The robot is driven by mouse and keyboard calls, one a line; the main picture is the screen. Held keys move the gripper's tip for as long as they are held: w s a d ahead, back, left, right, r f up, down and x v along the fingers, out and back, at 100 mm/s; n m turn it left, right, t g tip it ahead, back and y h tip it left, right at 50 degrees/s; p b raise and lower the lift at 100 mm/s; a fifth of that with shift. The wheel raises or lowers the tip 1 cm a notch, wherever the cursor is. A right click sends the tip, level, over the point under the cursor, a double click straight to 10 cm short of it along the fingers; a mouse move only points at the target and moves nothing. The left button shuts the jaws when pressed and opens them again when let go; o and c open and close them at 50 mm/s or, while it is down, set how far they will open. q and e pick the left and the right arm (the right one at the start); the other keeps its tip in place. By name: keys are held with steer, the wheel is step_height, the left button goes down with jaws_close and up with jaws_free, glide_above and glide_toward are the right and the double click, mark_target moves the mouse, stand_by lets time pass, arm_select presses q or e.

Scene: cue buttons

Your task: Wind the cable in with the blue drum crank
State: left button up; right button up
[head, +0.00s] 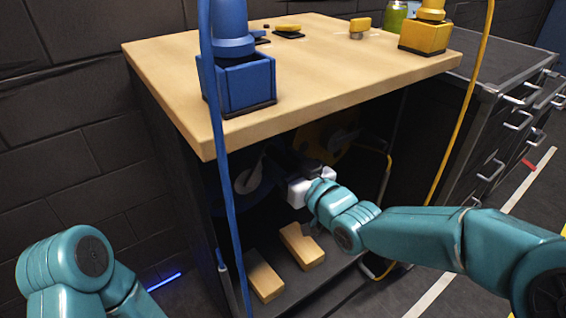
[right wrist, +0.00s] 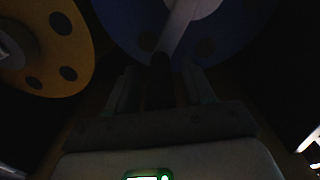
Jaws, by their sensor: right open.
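The blue drum (head: 232,200) sits in the dark space under the bench, dim in the head view. It also fills the top of the right wrist view (right wrist: 232,38). Its pale crank arm (head: 249,179) shows against it, and in the right wrist view (right wrist: 177,28) it runs down to a dark handle (right wrist: 160,72). My right gripper (head: 276,160) is under the bench beside the crank. In the right wrist view its open fingers (right wrist: 160,85) stand on either side of the dark handle; contact cannot be told. My left gripper is outside the frame; only its arm shows.
A yellow drum (head: 325,138) is to the right of the blue one. The wooden benchtop (head: 300,70) overhangs my right arm. A blue cable (head: 222,170) and a yellow cable (head: 462,120) hang in front. Two wooden blocks (head: 302,246) lie on the low shelf.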

steer(key=shift+w+a, duration=0.1)
jaws_close()
step_height(320, 180, down, 12)
steer(key=w+d+m+b, duration=0.1)
steer(key=m+b, duration=0.1)
steer(key=m, duration=1.4)
steer(key=shift+d+m, duration=0.4)
steer(key=shift+w+f, duration=0.1)
